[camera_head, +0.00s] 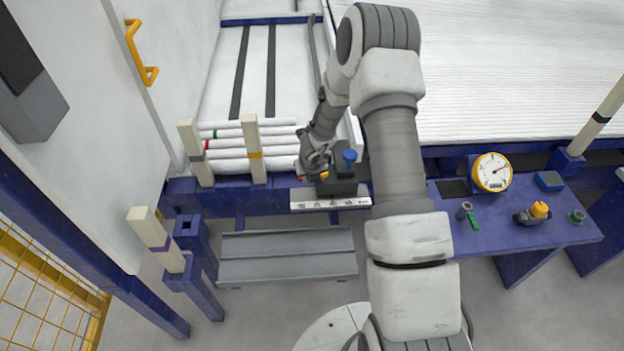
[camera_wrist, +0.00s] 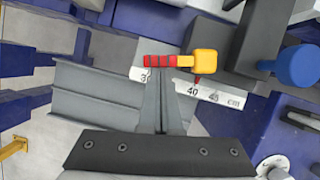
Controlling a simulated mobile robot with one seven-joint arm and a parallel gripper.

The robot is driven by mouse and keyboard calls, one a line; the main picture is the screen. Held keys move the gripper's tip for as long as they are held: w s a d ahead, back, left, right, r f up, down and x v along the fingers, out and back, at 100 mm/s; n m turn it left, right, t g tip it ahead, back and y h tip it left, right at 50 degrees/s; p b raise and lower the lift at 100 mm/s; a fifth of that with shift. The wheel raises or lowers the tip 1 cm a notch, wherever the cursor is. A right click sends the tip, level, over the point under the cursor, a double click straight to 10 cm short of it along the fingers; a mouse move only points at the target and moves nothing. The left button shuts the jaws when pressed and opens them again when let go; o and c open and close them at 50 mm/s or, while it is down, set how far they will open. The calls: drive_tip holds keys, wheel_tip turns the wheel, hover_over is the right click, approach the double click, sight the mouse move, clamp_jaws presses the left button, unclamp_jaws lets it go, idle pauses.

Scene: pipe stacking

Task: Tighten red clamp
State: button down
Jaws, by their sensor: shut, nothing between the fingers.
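The red clamp shows in the wrist view as a ribbed red handle (camera_wrist: 165,61) with a yellow block (camera_wrist: 205,63) at its right end. A small red pointer hangs below the yellow block over the ruler (camera_wrist: 222,94). My gripper (camera_wrist: 160,74) is shut and empty, its fingertips just below the red handle in the picture; I cannot tell whether they touch it. In the head view my gripper (camera_head: 307,174) is low at the work rail, and the clamp's yellow part (camera_head: 324,175) shows beside it. The fingertips and most of the red handle are hard to make out there.
A dark block with a blue knob (camera_head: 349,156) stands right of the clamp. White pipes (camera_head: 235,143) lie behind upright posts (camera_head: 256,150) at left. A grey trough (camera_head: 288,255) sits below the ruler. A blue table (camera_head: 500,220) at right holds a yellow gauge (camera_head: 493,172) and small parts.

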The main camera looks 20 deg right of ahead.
drive_tip(key=shift+w+a+m+h+p, duration=0.25)
drive_tip(key=shift+w+m+h+p, duration=0.3)
drive_tip(key=shift+m, duration=0.55)
drive_tip(key=shift+w, duration=0.15)
